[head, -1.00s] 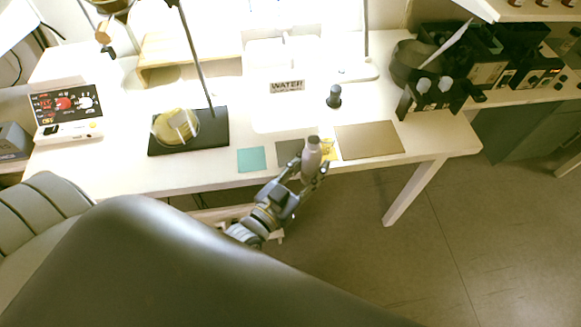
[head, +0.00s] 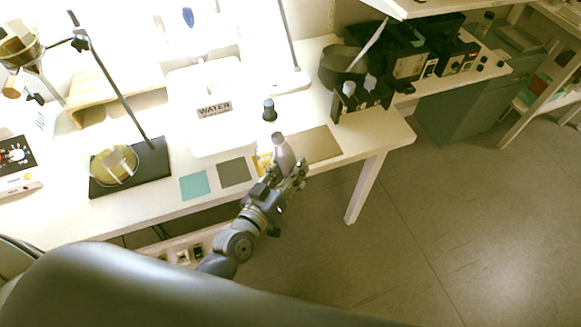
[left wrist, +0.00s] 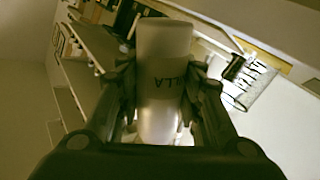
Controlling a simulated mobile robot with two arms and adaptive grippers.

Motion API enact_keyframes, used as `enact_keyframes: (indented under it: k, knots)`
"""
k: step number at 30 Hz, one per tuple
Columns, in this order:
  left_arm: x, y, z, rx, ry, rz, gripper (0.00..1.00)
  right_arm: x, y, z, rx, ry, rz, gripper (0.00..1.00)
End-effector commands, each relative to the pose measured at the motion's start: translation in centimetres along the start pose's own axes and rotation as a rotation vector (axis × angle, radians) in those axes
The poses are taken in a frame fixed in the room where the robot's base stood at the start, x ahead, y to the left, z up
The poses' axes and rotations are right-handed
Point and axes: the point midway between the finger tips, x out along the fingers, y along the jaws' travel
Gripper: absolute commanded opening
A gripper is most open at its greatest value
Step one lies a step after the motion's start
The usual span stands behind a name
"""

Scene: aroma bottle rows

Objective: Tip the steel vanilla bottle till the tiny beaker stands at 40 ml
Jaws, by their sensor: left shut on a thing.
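My left gripper (head: 284,176) is shut on a pale metallic bottle (head: 283,153) and holds it at the table's front edge. The bottle also fills the middle of the left wrist view (left wrist: 163,75), where part of a label ending in "LLA" shows between the fingers. In the head view it stands nearly upright, leaning slightly. I cannot make out a tiny beaker for certain. A small dark-capped bottle (head: 269,111) stands on the table behind the held one. My right gripper is not in view.
A teal mat (head: 194,185), a grey mat (head: 235,172) and a tan mat (head: 322,145) lie along the front edge. A yellow patterned piece is partly hidden behind the bottle. A stand with a round dish (head: 115,166) is left; a WATER sign (head: 214,109) is behind.

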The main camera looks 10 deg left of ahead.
Motion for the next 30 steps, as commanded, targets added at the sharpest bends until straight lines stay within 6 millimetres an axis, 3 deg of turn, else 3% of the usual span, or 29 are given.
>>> enact_keyframes:
  k: [9,30]
  knots:
    - [0.13,-0.45,-0.01,-0.227,-0.057,0.000,0.05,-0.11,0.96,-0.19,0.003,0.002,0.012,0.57]
    - [-0.09,0.21,0.94,-0.433,-0.115,-0.001,0.05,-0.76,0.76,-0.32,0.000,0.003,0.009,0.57]
